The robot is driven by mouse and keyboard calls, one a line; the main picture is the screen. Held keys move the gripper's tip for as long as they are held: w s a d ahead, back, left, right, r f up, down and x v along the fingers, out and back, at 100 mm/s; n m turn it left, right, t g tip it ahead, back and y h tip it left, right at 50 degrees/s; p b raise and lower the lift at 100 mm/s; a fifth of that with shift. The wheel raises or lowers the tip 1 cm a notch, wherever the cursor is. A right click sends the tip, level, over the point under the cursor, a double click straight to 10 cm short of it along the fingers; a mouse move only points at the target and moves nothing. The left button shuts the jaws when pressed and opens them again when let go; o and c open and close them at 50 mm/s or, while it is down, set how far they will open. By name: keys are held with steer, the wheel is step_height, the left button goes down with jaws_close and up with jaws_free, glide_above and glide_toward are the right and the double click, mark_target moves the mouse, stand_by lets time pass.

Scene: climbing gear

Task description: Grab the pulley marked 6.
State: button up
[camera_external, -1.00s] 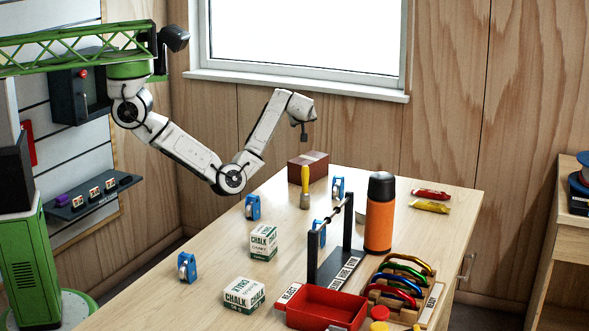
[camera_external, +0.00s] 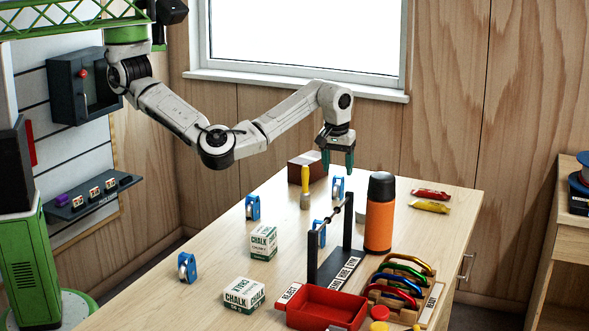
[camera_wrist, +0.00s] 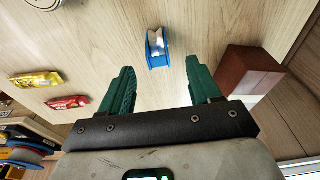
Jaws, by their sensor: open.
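Several blue pulleys with silver wheels are on the table: one at the back (camera_external: 338,190), one at the left edge (camera_external: 253,207), one at the front left (camera_external: 187,267) and one beside the rack (camera_external: 319,232), partly hidden by it. No number can be read on any of them. My gripper (camera_external: 339,164) points down, open and empty, above the back pulley. In the wrist view a blue pulley (camera_wrist: 157,47) shows beyond and between the green fingertips of my gripper (camera_wrist: 160,67), not touching them.
A red-brown block (camera_external: 309,166) stands near my gripper, with a yellow-handled tool (camera_external: 305,190) before it. An orange flask (camera_external: 380,212) and a dark rack (camera_external: 336,256) stand to the right. Chalk boxes (camera_external: 263,242), a red tray (camera_external: 324,307) and coloured carabiners (camera_external: 408,270) are nearer.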

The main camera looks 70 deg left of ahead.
mark_target(340, 177)
steer(key=shift+w+a+f+p, duration=0.15)
steer(key=shift+f+p, duration=0.15)
steer(key=shift+f, duration=1.4)
steer(key=shift+w+a+f+p, duration=0.15)
steer(key=shift+f+p, duration=0.1)
steer(key=shift+f, duration=1.45)
steer(key=shift+c, duration=0.3)
steer(key=c, duration=1)
